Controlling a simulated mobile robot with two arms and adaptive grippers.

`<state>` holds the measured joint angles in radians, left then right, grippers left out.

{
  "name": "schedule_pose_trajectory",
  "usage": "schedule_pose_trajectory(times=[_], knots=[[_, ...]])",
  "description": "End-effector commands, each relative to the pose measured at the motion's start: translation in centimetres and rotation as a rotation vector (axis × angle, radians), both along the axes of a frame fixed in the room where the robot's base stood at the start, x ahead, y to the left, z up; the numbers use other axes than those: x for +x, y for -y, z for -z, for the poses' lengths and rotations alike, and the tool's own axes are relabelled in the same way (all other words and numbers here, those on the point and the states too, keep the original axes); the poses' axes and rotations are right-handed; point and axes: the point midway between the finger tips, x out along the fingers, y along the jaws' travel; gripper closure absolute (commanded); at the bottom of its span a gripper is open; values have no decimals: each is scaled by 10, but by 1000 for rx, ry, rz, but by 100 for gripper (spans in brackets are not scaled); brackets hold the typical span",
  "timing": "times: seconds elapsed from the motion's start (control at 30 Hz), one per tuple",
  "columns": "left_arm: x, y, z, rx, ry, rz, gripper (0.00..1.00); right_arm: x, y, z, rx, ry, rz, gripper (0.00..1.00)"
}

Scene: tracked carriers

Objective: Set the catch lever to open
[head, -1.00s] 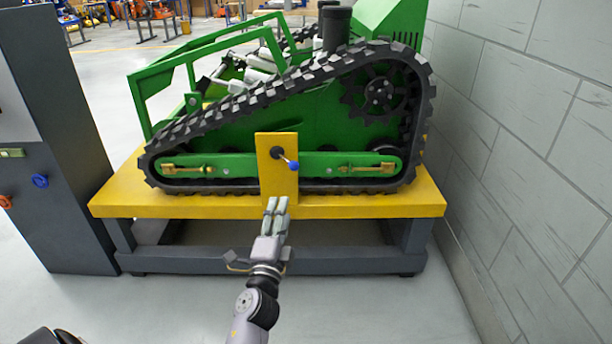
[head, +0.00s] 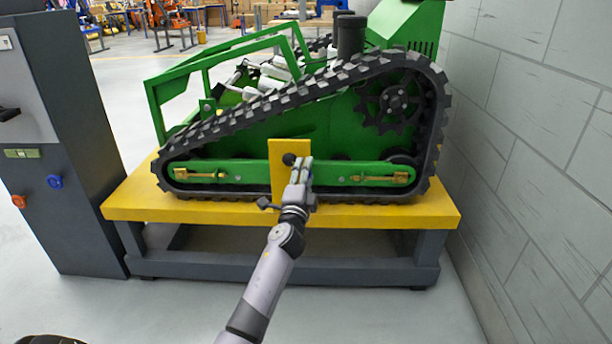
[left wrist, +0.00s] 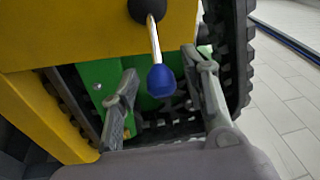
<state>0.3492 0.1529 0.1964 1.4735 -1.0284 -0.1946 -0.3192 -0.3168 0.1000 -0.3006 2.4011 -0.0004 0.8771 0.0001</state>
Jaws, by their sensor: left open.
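The catch lever is a thin metal rod with a blue knob (left wrist: 161,80), on a black pivot (left wrist: 143,9). It is mounted on a yellow plate (left wrist: 80,28) at the side of the green tracked carrier (head: 330,140). In the head view the pivot (head: 289,159) shows, but my left gripper (head: 302,166) mostly covers the rod and knob. In the left wrist view my left gripper (left wrist: 167,70) is open, with one finger on each side of the knob. A gap shows between the knob and each finger. My right gripper is out of view.
The carrier stands on a yellow-topped bench (head: 370,216) with grey legs. A block wall (head: 530,150) closes the right side. A dark cabinet (head: 75,180) with a blue knob (head: 54,181) and a red knob (head: 19,201) stands at left. Floor in front is free.

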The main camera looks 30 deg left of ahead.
Motion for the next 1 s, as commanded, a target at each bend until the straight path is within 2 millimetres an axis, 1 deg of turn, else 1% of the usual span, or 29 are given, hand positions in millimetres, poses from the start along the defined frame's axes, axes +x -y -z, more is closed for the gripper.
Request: schedule_pose_trajectory(times=[0.1,0.33,0.9,0.97,1.0], knots=[[4,-2,-1,0,1,0,58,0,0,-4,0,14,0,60],[4,-2,-1,0,0,0,58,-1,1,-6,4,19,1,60],[3,-1,-1,-1,0,0,96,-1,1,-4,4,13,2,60],[3,-1,-1,-1,0,0,100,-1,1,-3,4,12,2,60],[3,-1,-1,-1,0,0,100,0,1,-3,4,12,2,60]])
